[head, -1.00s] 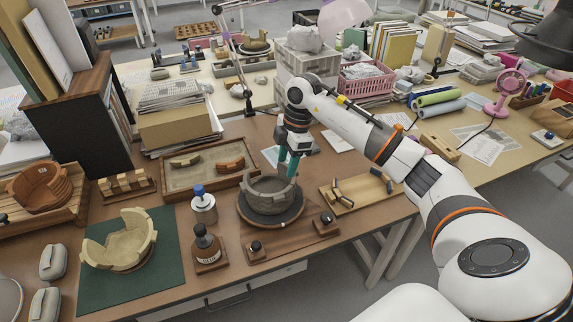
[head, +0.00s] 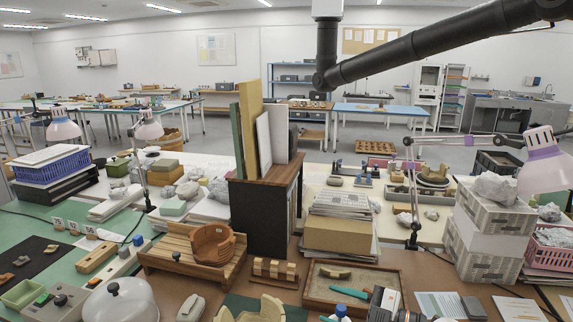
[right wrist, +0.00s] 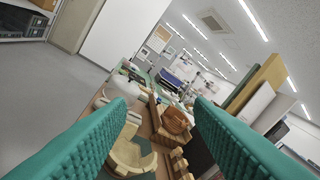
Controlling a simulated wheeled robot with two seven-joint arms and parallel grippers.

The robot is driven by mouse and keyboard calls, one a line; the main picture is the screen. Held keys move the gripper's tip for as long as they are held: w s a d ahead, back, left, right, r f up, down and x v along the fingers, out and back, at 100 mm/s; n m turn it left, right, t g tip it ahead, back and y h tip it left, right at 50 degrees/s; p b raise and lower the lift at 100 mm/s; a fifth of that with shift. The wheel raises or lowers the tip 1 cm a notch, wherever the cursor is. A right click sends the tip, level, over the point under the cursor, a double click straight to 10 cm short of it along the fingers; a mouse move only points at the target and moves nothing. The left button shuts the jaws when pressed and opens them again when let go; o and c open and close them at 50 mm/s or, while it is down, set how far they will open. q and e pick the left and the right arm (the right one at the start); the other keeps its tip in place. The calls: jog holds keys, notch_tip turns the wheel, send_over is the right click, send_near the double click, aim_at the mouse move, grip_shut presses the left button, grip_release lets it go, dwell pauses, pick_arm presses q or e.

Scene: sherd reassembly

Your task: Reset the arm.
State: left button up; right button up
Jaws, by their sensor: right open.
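My right gripper (head: 330,304) is at the bottom of the head view, over the front of the sherd tray (head: 388,291). Its teal fingers are apart, with nothing between them. A curved tan sherd (head: 334,273) lies in that tray, just behind the fingers. In the right wrist view the open fingers frame a cream broken bowl (right wrist: 130,158) and a terracotta vessel (right wrist: 177,122) farther off. That terracotta vessel (head: 211,244) sits on a slatted wooden crate in the head view. The cream bowl (head: 268,309) is cut off at the bottom edge. My left gripper is not in view.
A box with stacked papers (head: 338,232) stands behind the tray. Stacked grey crates (head: 492,225) and a pink lamp (head: 543,165) are at right. A black boom (head: 430,50) crosses the top right.

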jog(key=d+r+m+t+h, duration=0.2)
jog(key=d+m+t+h, duration=0.6)
jog(key=m+t, duration=0.45)
jog(key=s+d+f+m+g+h, duration=0.5)
jog(key=s+f+m+g+h, duration=0.15)
jog(key=f+h, duration=0.35)
jog(key=s+a+f+g+y, duration=0.1)
jog(key=s+f+g, duration=0.3)
jog(key=s, duration=0.3)
jog(key=s+a+f+n+g+y, duration=0.1)
jog(key=s+f+g, duration=0.25)
jog(key=s, duration=0.35)
jog(key=s+a+f+g+y, duration=0.1)
jog(key=s+f+g, duration=0.25)
jog(key=s, duration=0.35)
notch_tip(320, 180, down, 27)
jog(key=s+g, duration=0.1)
jog(key=s+d+f+g, duration=0.1)
jog(key=s+d+f, duration=0.2)
jog(key=s+f, duration=1.3)
jog(key=shift+s+n+h, duration=0.3)
jog(key=shift+d, duration=0.1)
